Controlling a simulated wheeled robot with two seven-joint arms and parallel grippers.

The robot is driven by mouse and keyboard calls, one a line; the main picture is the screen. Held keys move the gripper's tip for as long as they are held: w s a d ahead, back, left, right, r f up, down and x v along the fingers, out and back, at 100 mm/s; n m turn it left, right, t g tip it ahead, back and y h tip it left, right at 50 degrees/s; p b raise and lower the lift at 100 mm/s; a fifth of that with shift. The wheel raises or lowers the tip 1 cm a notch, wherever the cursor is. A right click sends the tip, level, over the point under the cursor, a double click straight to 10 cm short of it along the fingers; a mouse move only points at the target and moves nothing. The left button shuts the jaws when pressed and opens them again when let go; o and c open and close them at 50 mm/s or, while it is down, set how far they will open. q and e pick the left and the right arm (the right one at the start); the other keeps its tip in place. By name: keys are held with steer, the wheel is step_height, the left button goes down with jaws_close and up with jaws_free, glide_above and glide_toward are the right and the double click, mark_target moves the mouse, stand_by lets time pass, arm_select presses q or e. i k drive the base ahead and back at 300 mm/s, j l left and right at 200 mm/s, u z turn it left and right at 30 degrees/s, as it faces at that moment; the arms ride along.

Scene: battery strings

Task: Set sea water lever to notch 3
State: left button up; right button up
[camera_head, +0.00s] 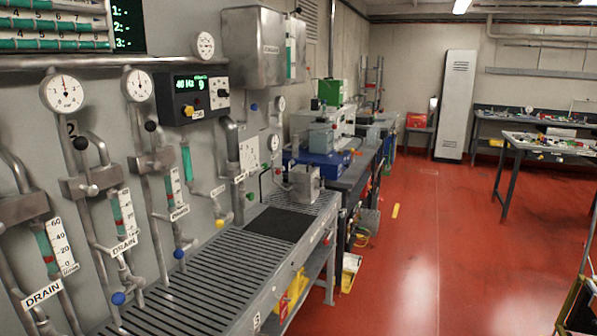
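I cannot pick out a lever marked sea water or a numbered notch scale for it; the small labels are too blurred to read. On the left wall, pipes carry black ball knobs, one by the left pipe (80,143) and one further right (150,126). Lower down are blue ball knobs, one near the front (118,298) and one behind it (178,253). A black control box (190,97) shows "40 Hz" and 9 in green and has a yellow knob (188,111). Beside it is a white plate with a black knob (223,94). Neither gripper is in view.
A slatted grey bench (190,285) runs along the left wall below pressure gauges (62,92) and DRAIN labels (42,293). Machines, including a blue-based one (318,166), stand beyond it. The red floor (420,240) is largely open. Worktables (560,143) stand at the right.

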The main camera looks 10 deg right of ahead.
mark_target(264, 165)
steer(key=u, duration=0.35)
steer(key=i+l+u, duration=0.55)
steer(key=l, duration=0.15)
steer(key=i+l+u, duration=0.3)
steer(key=l, duration=0.15)
steer(key=k, duration=0.05)
